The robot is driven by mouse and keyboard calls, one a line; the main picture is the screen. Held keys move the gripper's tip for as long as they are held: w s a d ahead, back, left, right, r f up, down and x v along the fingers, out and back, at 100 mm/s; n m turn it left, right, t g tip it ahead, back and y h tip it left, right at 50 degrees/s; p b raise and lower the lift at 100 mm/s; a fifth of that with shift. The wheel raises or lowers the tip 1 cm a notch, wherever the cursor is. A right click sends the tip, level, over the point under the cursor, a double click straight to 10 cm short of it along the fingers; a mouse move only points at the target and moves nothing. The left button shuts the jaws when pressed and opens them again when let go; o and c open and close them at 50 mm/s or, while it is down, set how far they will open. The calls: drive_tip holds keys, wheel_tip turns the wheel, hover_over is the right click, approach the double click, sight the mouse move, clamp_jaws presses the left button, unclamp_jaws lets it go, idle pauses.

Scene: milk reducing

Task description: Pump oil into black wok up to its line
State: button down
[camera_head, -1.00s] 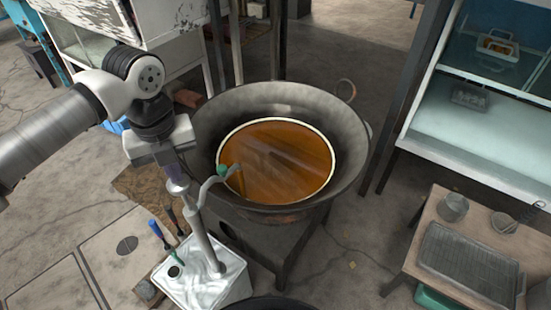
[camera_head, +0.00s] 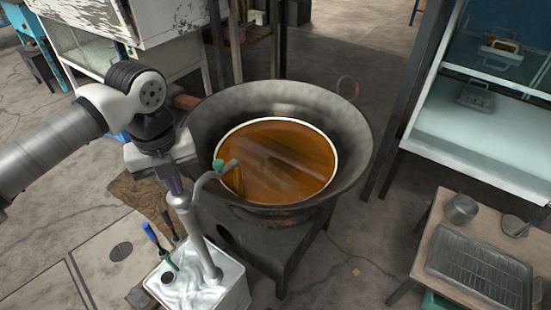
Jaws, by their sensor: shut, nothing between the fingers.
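The black wok (camera_head: 352,135) stands on a dark stand and holds a round pool of brown oil (camera_head: 285,165). A pale ring line (camera_head: 334,150) shows around the oil's edge, and the oil appears to reach it. A grey pump (camera_head: 203,243) rises from a white oil container (camera_head: 228,289). Its curved spout (camera_head: 219,173) has a green tip over the left side of the wok, and brown oil shows below the tip. My gripper (camera_head: 177,188) is shut at the top of the pump, with nothing between its fingers. Whether it touches the pump top is unclear.
A wooden table (camera_head: 424,262) with a wire rack (camera_head: 480,277) and a metal cup (camera_head: 461,209) stands at the right. A glass-fronted cabinet (camera_head: 470,130) is behind it. Blue-handled tools (camera_head: 152,236) stand beside the container. Floor between the wok and table is clear.

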wheel_tip(320, 180, up, 8)
drive_tip(key=p, duration=0.5)
drive_tip(key=shift+r, duration=0.25)
idle(0.7)
drive_tip(key=shift+f+b, duration=3.9)
drive_tip(key=shift+f, duration=0.65)
wheel_tip(320, 180, up, 9)
drive_tip(key=p, duration=0.5)
drive_tip(key=shift+p, duration=0.4)
drive_tip(key=shift+f+b, duration=3.9)
drive_tip(key=shift+f, duration=0.6)
wheel_tip(320, 180, up, 9)
drive_tip(key=p, duration=0.6)
